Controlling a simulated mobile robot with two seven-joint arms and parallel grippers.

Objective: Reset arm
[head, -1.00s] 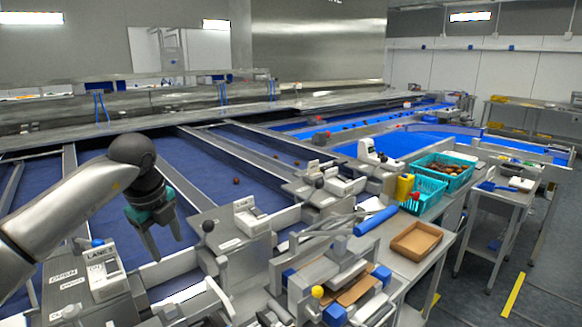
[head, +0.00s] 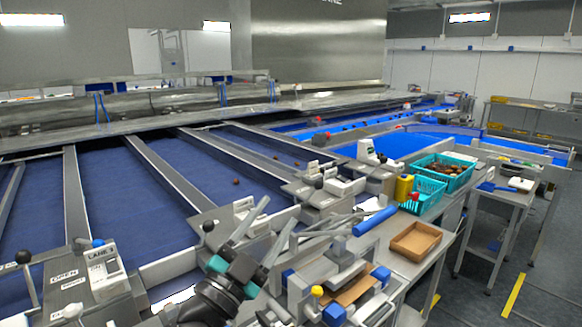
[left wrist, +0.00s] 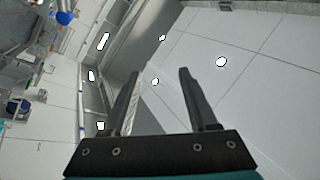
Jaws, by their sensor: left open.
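My left gripper (head: 262,232) is at the bottom middle of the head view, its two grey fingers pointing up and apart. It is open and empty, in front of the grey lane hardware. In the left wrist view the same open fingers (left wrist: 158,100) frame only the wall and ceiling of the room, with nothing between them. My right gripper does not show in the head view.
Blue belt lanes (head: 120,180) with a few dates lie to the left. A lane box (head: 105,275) with a lever stands at lower left.

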